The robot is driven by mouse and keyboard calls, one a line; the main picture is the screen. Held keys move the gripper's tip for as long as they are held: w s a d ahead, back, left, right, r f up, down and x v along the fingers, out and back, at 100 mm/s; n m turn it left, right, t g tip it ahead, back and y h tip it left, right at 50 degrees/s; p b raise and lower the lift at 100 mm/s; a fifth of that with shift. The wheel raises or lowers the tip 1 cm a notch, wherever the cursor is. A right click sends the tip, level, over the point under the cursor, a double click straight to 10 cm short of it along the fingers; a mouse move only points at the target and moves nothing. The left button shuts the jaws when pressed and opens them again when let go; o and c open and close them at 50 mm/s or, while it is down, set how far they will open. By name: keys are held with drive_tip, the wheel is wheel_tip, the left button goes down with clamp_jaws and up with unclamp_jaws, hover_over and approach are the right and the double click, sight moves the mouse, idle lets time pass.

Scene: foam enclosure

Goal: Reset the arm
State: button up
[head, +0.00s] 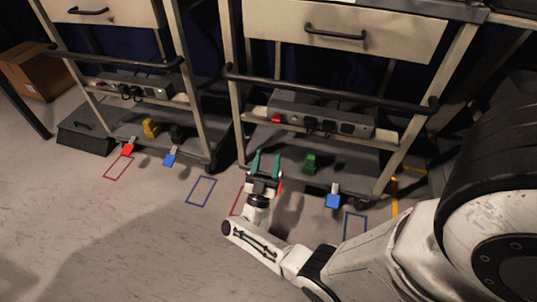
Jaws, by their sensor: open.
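My gripper (264,165) is in the head view near the middle, at the front edge of the right cart's lower shelf. Its two green fingers point away from me and stand apart, with nothing visible between them. My white arm reaches in from the lower right, low over the floor. A bit of red shows just right of the gripper; what it belongs to is mostly hidden.
Two carts with drawers stand ahead, with black rails and power strips (323,115). On or by their shelves are a green block (310,163), blue pieces (333,201), a yellow piece (151,127) and a red piece (128,149). A cardboard box (37,68) stands far left. The left foreground floor is clear.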

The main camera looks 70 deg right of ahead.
idle(0.5)
drive_tip(key=w+a+n+t+y+p, duration=0.1)
drive_tip(key=w+a+n+t+y, duration=0.3)
drive_tip(key=w+n+t+y, duration=0.35)
drive_tip(key=w+a+n+t+y, duration=0.5)
drive_tip(key=w+n+t+y, duration=0.1)
drive_tip(key=w+t+y, duration=0.25)
drive_tip(key=s+a+f+n+g+y+p, duration=0.1)
drive_tip(key=s+a+f+n+g+y, duration=0.15)
drive_tip(key=a+g+y, duration=0.35)
drive_tip(key=s+a+f+n+g+y+p, duration=0.1)
drive_tip(key=s+a+n+y, duration=0.1)
drive_tip(key=s+a+y, duration=0.45)
drive_tip(key=s+a+r+m+g+h+p, duration=0.1)
drive_tip(key=s+r+g, duration=0.3)
drive_tip(key=s, duration=0.5)
drive_tip(key=s+a+r+g+h+p, duration=0.1)
drive_tip(key=s+a+g+h, duration=0.1)
drive_tip(key=s+g, duration=0.55)
wheel_tip(320, 180, up, 37)
drive_tip(key=s+t+p, duration=0.1)
drive_tip(key=p, duration=3.6)
drive_tip(key=shift+s+d+t, duration=0.25)
drive_tip(key=shift+s+t, duration=0.05)
drive_tip(key=shift+t, duration=0.05)
drive_tip(key=shift+y, duration=0.25)
drive_tip(key=shift+c, duration=0.2)
